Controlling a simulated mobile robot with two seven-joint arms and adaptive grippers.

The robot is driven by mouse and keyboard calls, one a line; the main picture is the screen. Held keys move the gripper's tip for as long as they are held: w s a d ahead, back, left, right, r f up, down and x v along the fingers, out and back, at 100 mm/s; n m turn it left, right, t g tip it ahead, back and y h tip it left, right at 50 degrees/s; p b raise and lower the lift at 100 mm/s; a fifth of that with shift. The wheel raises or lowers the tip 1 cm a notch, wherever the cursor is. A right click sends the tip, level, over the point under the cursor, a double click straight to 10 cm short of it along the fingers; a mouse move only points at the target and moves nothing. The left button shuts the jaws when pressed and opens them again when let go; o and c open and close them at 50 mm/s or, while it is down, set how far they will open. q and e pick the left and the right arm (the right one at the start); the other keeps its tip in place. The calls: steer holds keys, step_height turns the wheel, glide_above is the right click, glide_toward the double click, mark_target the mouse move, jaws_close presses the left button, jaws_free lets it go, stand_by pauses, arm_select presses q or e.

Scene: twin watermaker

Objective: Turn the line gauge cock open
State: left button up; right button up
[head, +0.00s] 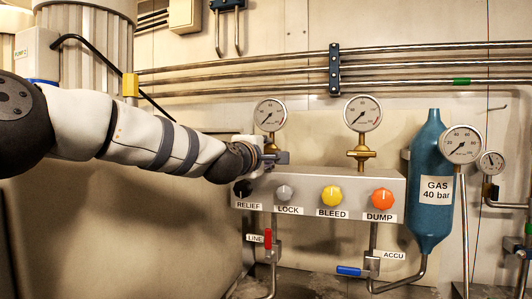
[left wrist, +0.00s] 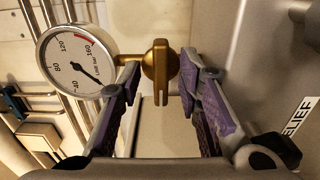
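The left gauge (head: 270,114) has a white dial and stands above the left part of the grey panel. In the left wrist view the dial (left wrist: 76,60) is at the upper left, its needle near the 40 mark. The brass cock (left wrist: 160,72) beside it shows a flat handle facing the camera. My left gripper (head: 281,158) is at this cock and hides most of it in the head view. In the left wrist view the gripper's purple-padded fingers (left wrist: 163,82) are open, one on each side of the brass handle, with visible gaps. My right gripper is not in view.
A second gauge (head: 362,114) with a brass cock (head: 361,153) stands to the right. The panel (head: 310,179) carries RELIEF, LOCK, BLEED and DUMP knobs. A blue gas bottle (head: 430,215) stands at the right. Pipes (head: 420,68) run along the wall above. Red (head: 267,238) and blue (head: 349,271) valve levers sit below.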

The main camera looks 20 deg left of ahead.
arm_select(q)
steer(key=shift+w, duration=0.2)
jaws_close()
steer(key=m, duration=0.8)
steer(key=shift+m, duration=0.3)
steer(key=m, duration=0.4)
steer(key=shift+m, duration=2.6)
